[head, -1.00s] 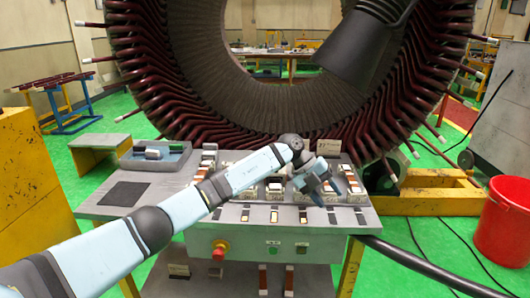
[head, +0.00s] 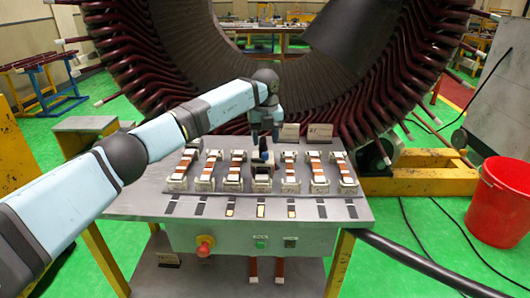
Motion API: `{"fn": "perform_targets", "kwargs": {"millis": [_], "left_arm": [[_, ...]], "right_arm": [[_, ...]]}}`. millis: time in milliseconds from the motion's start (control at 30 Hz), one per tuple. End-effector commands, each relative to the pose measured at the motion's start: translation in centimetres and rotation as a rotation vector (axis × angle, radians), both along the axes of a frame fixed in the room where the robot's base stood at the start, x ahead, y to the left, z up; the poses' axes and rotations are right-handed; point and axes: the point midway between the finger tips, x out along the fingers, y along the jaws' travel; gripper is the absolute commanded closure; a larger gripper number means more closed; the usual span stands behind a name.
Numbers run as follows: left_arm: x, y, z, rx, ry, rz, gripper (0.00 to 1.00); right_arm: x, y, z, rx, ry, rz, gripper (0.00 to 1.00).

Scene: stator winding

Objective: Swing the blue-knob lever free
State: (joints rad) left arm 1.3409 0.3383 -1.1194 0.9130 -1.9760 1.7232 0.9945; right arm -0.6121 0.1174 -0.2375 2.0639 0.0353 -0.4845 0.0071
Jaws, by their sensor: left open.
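A small blue knob (head: 263,147) stands above the middle clamp block (head: 262,168) in the row on the bench panel. My left gripper (head: 264,137) points down just above the knob, open. At this size I cannot tell whether its fingers touch the knob or stand around it. The lever under the knob is mostly hidden by the gripper and the block. My right gripper is not in view.
The bench (head: 140,198) carries several copper bars in white clamps to both sides. The large stator ring (head: 120,80) stands close behind. A red emergency button (head: 205,243) is on the front. A red bucket (head: 497,205) stands at the right.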

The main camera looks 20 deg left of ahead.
Motion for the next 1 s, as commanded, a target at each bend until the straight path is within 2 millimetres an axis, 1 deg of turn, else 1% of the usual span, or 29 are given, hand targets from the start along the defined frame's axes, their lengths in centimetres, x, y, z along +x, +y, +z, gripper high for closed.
{"fn": "perform_targets", "kwargs": {"millis": [33,100,300,433,667,700,767,800,867,900,1000], "left_arm": [[0.0,0.0,-1.1,-0.001,0.003,0.0,0.49],[-0.1,-0.1,-2.3,-0.001,0.003,0.0,0.49],[0.0,-0.1,-4.6,-0.002,0.001,0.0,0.49],[0.0,0.0,-5.2,-0.002,0.0,-0.001,0.49],[0.0,0.0,-5.2,-0.002,0.0,-0.001,0.49],[0.0,-0.1,-5.2,-0.002,0.0,-0.001,0.52],[0.0,-0.1,-5.2,-0.002,0.0,-0.001,0.65],[0.0,-0.1,-5.2,-0.002,0.0,-0.001,0.75],[0.0,-0.1,-5.2,-0.002,0.0,-0.001,0.88],[0.0,-0.1,-5.2,-0.002,0.0,-0.001,0.97],[0.0,-0.1,-5.2,-0.002,0.0,-0.001,0.99]], "right_arm": [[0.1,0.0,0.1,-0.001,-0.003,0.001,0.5],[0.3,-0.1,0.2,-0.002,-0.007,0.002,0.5],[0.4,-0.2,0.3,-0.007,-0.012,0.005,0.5],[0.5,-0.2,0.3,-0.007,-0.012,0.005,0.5],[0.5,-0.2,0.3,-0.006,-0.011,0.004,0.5],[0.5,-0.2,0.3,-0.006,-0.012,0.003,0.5],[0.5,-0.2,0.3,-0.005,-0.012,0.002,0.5],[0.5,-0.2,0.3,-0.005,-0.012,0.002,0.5],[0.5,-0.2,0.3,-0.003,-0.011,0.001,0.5],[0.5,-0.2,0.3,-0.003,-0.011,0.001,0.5],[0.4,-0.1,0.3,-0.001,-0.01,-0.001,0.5]]}}
